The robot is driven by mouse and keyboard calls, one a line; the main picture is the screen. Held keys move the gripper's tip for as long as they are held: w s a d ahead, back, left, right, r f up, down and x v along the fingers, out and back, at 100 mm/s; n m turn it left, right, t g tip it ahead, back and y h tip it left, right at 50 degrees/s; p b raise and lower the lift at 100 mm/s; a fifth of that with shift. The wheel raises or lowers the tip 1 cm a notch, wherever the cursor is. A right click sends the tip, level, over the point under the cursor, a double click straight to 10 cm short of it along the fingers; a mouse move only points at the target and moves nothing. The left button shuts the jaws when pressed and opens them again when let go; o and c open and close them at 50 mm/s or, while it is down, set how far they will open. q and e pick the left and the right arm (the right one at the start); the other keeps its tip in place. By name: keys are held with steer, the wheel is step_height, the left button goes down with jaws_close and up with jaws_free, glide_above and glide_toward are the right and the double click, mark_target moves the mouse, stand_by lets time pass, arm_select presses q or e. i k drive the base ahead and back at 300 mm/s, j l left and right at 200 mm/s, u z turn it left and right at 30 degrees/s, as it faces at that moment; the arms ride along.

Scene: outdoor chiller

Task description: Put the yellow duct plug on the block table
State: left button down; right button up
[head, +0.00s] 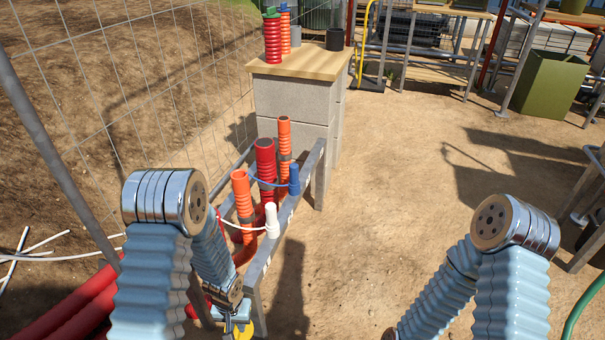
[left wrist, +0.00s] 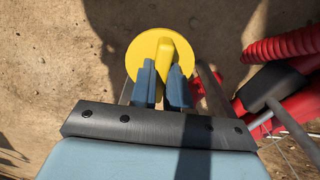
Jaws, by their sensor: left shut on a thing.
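The yellow duct plug (left wrist: 141,48) is a round disc with a raised grip bar in the left wrist view. My left gripper (left wrist: 167,82) is shut on that bar with its two blue fingers. In the head view the left gripper (head: 238,316) is low at the bottom edge, left of the metal rail, and only a bit of the yellow plug (head: 244,332) shows below it. The block table (head: 283,98) stands farther back, made of grey blocks with a wooden top. My right arm comes in at the right; its gripper is out of view.
A metal rail frame (head: 283,216) holds upright orange and red ducts (head: 265,165), with a white plug (head: 272,220) and a blue plug (head: 294,180) on cords. On the block table stand a red duct piece (head: 272,40) and a black cup (head: 335,39).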

mark_target(318, 62)
steer(key=l, duration=0.45)
steer(key=i+l, duration=0.5)
steer(key=i, duration=0.3)
steer(key=i+l+u, duration=0.15)
steer(key=i+l, duration=0.3)
steer(key=i, duration=0.3)
steer(key=i+l, duration=0.6)
steer(key=i, duration=0.15)
steer(key=i+l+u, duration=0.1)
steer(key=i+l, duration=0.45)
steer(key=i, duration=0.2)
